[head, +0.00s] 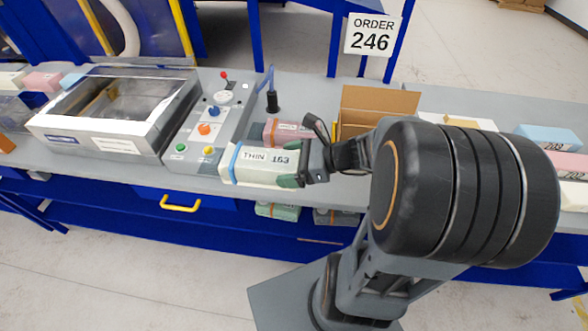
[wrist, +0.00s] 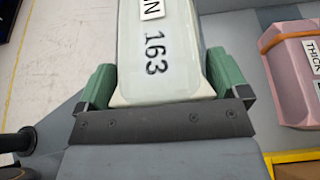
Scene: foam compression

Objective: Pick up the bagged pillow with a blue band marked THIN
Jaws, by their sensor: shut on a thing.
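The bagged pillow with a blue band (head: 262,166) is pale green-white and marked THIN 163. In the head view it lies level at the front of the bench, just right of the control panel. My gripper (head: 304,166) is shut on its right end. In the wrist view the pillow (wrist: 160,50) sits between the green fingers of my gripper (wrist: 162,88), one on each side. Its 163 print and part of its label show there. I cannot tell whether its underside touches the bench.
A pink pillow marked THICK (wrist: 300,70) lies close beside it, also seen in the head view (head: 285,132). A clear-lidded machine (head: 110,110) and a control panel with buttons (head: 210,125) stand to the left. An open cardboard box (head: 375,105) is behind my arm. More pillows (head: 548,137) lie at right.

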